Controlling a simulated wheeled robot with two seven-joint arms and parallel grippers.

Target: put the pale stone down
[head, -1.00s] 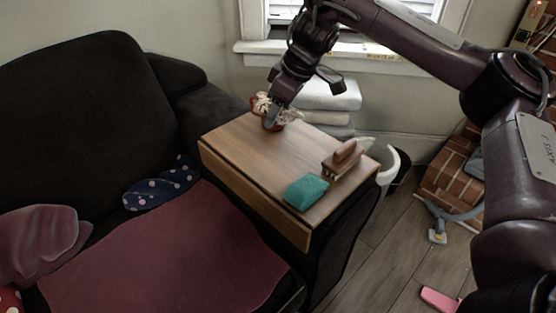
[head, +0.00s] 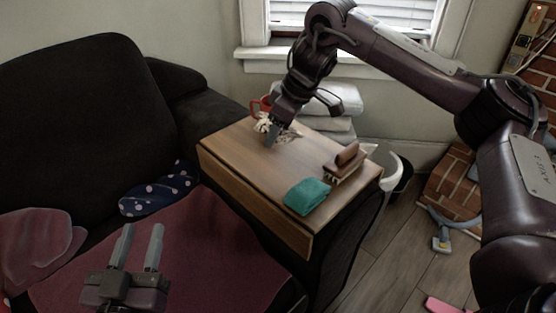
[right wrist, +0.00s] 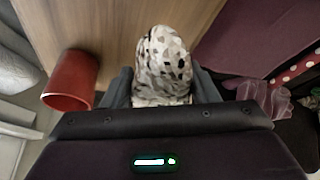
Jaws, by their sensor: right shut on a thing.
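The pale stone (right wrist: 163,60), whitish with dark and tan speckles, is between the fingers of my right gripper (right wrist: 163,88) in the right wrist view. My right gripper is shut on it. In the head view the stone (head: 286,135) shows around the fingers of my right gripper (head: 272,136), low over the far end of the wooden tray-like top (head: 245,150) on the sofa arm. I cannot tell whether it touches the wood. My left gripper (head: 138,235) is open and empty above the sofa seat.
A red mug (right wrist: 72,82) stands close beside the stone, behind it in the head view (head: 256,105). A brown brush (head: 345,160) and a folded teal cloth (head: 307,196) lie at the near right of the top. The wood's middle is clear.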

